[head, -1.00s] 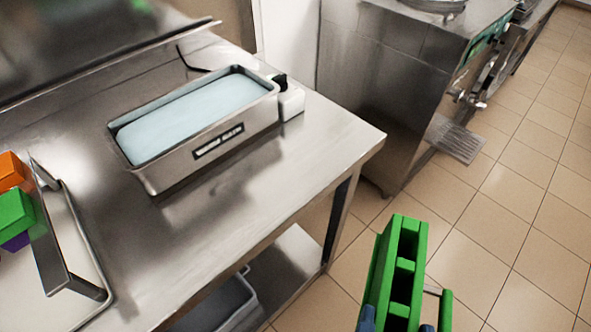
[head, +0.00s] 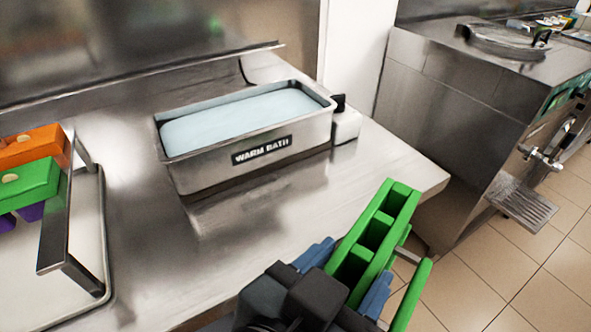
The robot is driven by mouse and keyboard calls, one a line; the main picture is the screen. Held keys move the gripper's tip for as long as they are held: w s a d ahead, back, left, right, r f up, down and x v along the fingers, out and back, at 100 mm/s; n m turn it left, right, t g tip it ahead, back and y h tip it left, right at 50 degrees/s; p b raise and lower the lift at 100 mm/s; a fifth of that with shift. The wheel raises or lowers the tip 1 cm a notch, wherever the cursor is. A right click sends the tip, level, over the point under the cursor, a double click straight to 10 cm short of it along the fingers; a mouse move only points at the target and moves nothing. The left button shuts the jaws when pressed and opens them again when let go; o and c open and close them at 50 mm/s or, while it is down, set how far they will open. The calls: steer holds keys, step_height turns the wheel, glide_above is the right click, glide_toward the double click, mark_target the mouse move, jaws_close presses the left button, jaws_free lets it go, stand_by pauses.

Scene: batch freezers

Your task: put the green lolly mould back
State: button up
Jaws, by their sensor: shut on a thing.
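The green lolly mould (head: 376,232) is a long bright green block with open slots and a green handle bar at its side. It is tilted and held in the air at the lower right, in front of the steel counter's (head: 150,262) right edge. My gripper (head: 347,277), with blue fingertips, is shut on the mould near its lower end. The warm bath (head: 245,163), a steel basin of pale blue water with a "WARM BATH" label, stands on the counter behind and left of the mould, apart from it.
At the left, a pale tray (head: 85,245) with a metal rail holds an orange block (head: 35,146), a green block (head: 28,184) and purple pieces (head: 32,212). A white box (head: 346,124) adjoins the bath. A steel machine (head: 465,110) stands at the right. The counter between tray and bath is clear.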

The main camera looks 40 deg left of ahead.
steer(key=w+a+b, duration=0.1)
steer(key=w+a, duration=0.1)
steer(key=a, duration=0.3)
steer(key=w+a+b, duration=0.1)
steer(key=w+a, duration=0.1)
steer(key=a, duration=0.3)
steer(key=w+a, duration=0.2)
steer(key=a, duration=0.3)
steer(key=shift+f+b, duration=0.1)
steer(key=shift+b, duration=0.3)
steer(key=shift+w+f, duration=0.1)
steer(key=shift+f, duration=0.1)
steer(key=shift+f, duration=0.1)
steer(key=shift+f+b, duration=0.1)
steer(key=shift+b, duration=0.2)
steer(key=o, duration=1.2)
steer(key=shift+o, duration=0.2)
steer(key=shift+r, duration=0.25)
steer(key=v, duration=1.2)
